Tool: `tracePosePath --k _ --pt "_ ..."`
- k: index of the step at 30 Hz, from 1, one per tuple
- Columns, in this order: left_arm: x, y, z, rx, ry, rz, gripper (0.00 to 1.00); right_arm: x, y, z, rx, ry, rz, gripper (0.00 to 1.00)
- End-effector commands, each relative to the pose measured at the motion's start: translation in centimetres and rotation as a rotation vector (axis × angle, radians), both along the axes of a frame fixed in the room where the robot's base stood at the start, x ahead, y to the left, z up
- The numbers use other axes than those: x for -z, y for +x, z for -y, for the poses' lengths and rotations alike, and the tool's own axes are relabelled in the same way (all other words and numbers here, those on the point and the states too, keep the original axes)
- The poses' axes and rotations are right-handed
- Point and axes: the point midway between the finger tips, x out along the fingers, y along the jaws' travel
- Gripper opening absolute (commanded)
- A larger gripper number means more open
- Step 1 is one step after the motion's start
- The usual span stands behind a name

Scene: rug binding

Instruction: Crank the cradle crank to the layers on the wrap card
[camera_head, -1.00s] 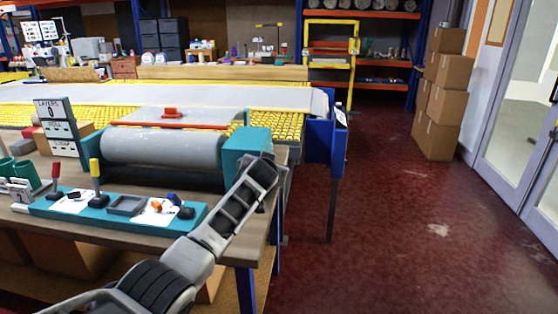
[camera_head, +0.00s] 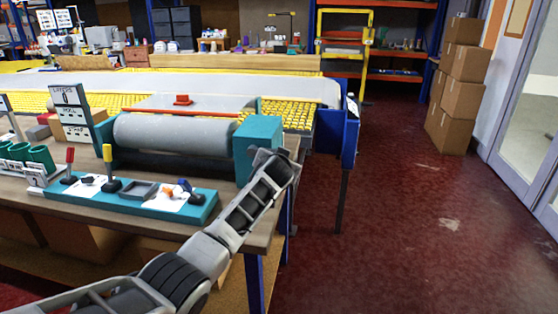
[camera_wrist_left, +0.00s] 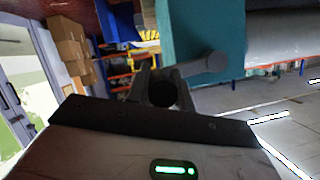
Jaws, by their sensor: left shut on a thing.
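A grey roll (camera_head: 180,133) lies in a teal cradle on the bench. The teal end block (camera_head: 257,148) stands at its right end. My left arm reaches up to this block, and the gripper tips are hidden in the head view. In the left wrist view my left gripper (camera_wrist_left: 162,92) is shut around a dark round crank handle (camera_wrist_left: 160,95). A grey crank arm (camera_wrist_left: 203,65) runs from there towards the teal block (camera_wrist_left: 200,35). A stand card (camera_head: 72,112) reads LAYERS 0, with smaller lines below. My right gripper is out of view.
A teal control panel (camera_head: 135,205) with a red lever (camera_head: 70,157) and a yellow lever (camera_head: 108,165) lies on the bench's front. Green cups (camera_head: 40,157) stand left of it. A blue post (camera_head: 335,135) stands right of the cradle. The red floor (camera_head: 400,230) right of the bench is clear.

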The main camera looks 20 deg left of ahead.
Motion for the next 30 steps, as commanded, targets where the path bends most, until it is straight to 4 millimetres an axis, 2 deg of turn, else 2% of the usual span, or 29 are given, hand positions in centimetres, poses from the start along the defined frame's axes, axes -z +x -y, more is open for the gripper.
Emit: tracePosePath --k 1,3,12,17,23,30 --pt "0.6 -0.1 0.2 0.000 -0.007 -0.010 0.31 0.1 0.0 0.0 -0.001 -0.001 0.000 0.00" --pt "0.5 -0.1 0.1 0.000 -0.005 -0.010 0.44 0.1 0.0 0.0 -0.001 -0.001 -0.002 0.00" --pt "0.2 -0.1 0.0 -0.001 -0.002 -0.005 0.44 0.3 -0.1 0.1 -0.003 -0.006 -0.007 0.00" --pt "-0.3 -1.0 0.4 0.000 -0.003 -0.003 0.44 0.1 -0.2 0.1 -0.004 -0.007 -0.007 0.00" --pt "-1.3 -3.6 1.2 0.000 -0.003 -0.002 0.44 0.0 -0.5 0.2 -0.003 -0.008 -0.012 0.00" --pt "-2.8 -7.8 2.6 0.001 -0.005 -0.003 0.44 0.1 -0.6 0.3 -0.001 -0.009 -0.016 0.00"
